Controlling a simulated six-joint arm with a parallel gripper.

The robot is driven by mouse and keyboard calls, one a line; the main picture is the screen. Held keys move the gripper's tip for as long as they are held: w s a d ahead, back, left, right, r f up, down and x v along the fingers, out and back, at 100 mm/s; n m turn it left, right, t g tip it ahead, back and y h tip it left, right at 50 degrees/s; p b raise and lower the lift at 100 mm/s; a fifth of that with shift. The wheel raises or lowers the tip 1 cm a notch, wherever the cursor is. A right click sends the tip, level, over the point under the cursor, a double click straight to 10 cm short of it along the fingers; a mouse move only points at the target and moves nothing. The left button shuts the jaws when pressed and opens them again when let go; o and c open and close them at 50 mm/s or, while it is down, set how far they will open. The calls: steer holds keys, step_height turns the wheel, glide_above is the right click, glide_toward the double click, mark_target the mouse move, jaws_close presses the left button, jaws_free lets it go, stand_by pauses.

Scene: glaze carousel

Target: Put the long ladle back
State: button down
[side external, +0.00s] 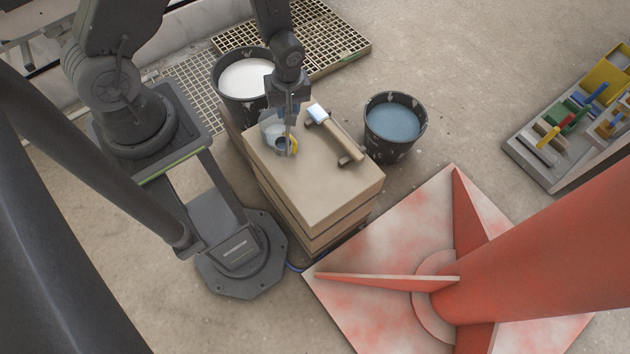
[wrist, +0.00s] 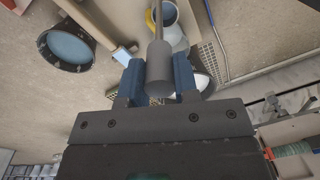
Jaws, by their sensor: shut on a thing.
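My gripper (side external: 289,108) is above the left part of a pale box-like stand (side external: 325,197). In the wrist view its two blue fingers (wrist: 158,76) are shut on the thick grey handle of the long ladle (wrist: 159,60). The ladle's thin rod runs away from the fingers toward a pale jug (wrist: 172,34) with a yellow edge and blue inside. In the side view the rod (side external: 288,138) points down in front of the jug (side external: 271,124). I cannot tell whether the ladle's lower end is inside the jug or beside it.
A brush-like tool with a wooden handle (side external: 335,132) lies on the stand, right of my gripper. A dark bucket of white liquid (side external: 229,99) stands behind left, and one of blue liquid (side external: 393,156) at right. A red column base (side external: 370,299) is in front.

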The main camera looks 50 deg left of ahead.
steer(key=shift+a+r+n+t, duration=0.3)
steer(key=shift+r+n+t, duration=0.2)
steer(key=shift+r+n, duration=0.3)
steer(key=shift+w+d+r, duration=0.1)
steer(key=shift+d, duration=0.1)
steer(key=w+d+f, duration=0.2)
steer(key=d+f, duration=0.8)
steer(key=d, duration=0.1)
steer(key=shift+f, duration=0.35)
steer(key=shift+w, duration=0.1)
steer(key=c, duration=0.9)
jaws_free()
steer(key=shift+a, duration=0.1)
steer(key=shift+o, duration=0.2)
